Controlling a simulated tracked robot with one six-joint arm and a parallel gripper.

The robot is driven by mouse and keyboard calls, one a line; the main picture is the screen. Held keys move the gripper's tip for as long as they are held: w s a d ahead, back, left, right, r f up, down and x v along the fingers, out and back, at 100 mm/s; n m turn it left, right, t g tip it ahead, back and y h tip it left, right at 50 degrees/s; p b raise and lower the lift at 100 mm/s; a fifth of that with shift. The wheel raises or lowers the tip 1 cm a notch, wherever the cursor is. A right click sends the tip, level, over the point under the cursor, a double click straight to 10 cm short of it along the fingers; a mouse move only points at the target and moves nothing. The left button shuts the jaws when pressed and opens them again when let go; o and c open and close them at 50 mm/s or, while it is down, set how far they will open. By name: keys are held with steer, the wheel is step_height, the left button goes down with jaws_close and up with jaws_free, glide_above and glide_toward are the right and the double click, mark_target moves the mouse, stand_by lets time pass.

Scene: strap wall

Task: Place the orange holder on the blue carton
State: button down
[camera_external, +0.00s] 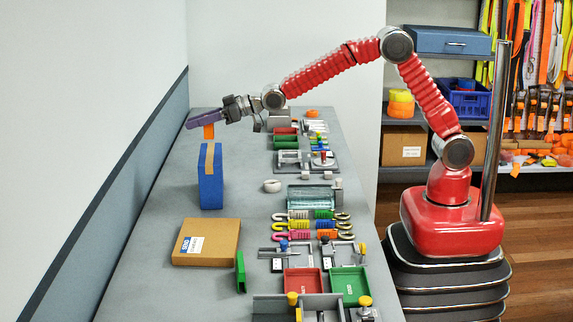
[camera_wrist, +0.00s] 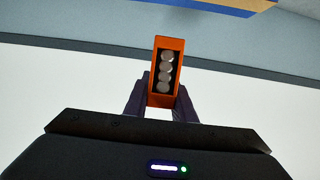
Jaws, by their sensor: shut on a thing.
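The orange holder (camera_wrist: 153,75) is a narrow open box with several round silver pieces in it. My gripper (camera_wrist: 160,100) is shut on it, with a dark finger on each side. In the external view the holder (camera_external: 208,132) hangs below my gripper (camera_external: 205,121), a little above the top of the blue carton (camera_external: 211,190) in the picture. The carton stands upright on the bench with a tan strip over its top. In the wrist view part of the carton (camera_wrist: 215,6) shows at the top edge, apart from the holder. The exact depth between them is unclear.
Rows of tools, clamps and a red tray (camera_external: 302,282) fill the bench's right side. A wall (camera_external: 95,120) runs along the left.

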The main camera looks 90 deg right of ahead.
steer(key=shift+f, duration=2.45)
steer(key=c, duration=1.5)
jaws_free()
steer(key=shift+f, duration=0.1)
steer(key=shift+s+r, duration=0.35)
steer(key=shift+s, duration=0.2)
steer(key=shift+v, duration=5.4)
steer(key=shift+s, duration=0.1)
